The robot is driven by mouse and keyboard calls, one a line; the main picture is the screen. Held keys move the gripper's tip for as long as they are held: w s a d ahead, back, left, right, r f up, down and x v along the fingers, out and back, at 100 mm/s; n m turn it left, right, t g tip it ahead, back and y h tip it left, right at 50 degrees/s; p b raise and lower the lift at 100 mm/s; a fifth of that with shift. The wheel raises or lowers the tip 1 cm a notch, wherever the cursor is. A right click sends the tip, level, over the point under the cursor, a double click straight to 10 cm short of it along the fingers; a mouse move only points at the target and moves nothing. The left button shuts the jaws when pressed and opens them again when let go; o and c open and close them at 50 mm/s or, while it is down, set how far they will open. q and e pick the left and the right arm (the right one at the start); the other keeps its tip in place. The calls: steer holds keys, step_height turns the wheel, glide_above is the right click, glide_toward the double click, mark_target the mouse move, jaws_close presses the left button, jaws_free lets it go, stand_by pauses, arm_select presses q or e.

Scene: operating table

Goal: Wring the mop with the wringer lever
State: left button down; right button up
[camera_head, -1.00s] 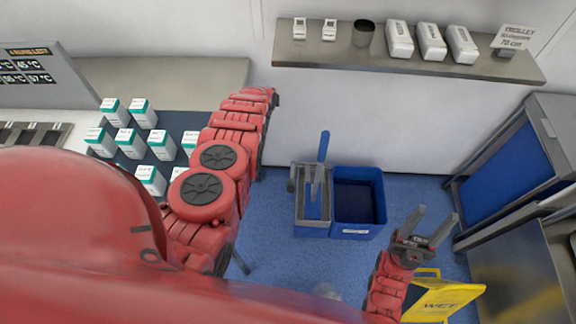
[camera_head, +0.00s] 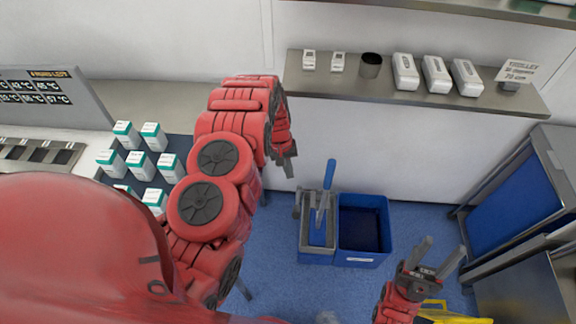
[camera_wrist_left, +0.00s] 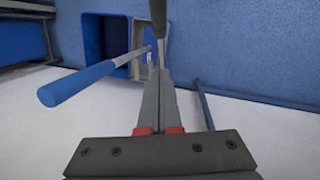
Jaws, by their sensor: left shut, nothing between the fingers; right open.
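The wringer (camera_head: 317,238) sits on the left part of the blue mop bucket (camera_head: 364,228) on the floor. Its blue lever (camera_head: 329,174) stands upright. In the left wrist view the lever (camera_wrist_left: 78,83) crosses left of my fingers, apart from them as far as I can tell. My left gripper (camera_head: 289,172) hangs left of the lever top, pointing down; in its wrist view the fingers (camera_wrist_left: 160,75) are together and empty. My right gripper (camera_head: 441,258) is open and empty, right of the bucket. I cannot clearly make out the mop; grey rods show near the wringer.
A steel wall shelf (camera_head: 400,97) with white packs and a dark cup is above the bucket. A counter with white-and-green boxes (camera_head: 140,165) is at left. A blue-sided cabinet (camera_head: 515,195) stands at right. A yellow sign (camera_head: 450,314) is near my right gripper.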

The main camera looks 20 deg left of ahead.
arm_select(q)
step_height(320, 180, down, 8)
steer(key=s+d+p, duration=0.2)
steer(key=d, duration=0.1)
steer(key=shift+s+r, duration=0.25)
steer(key=shift+s, duration=0.15)
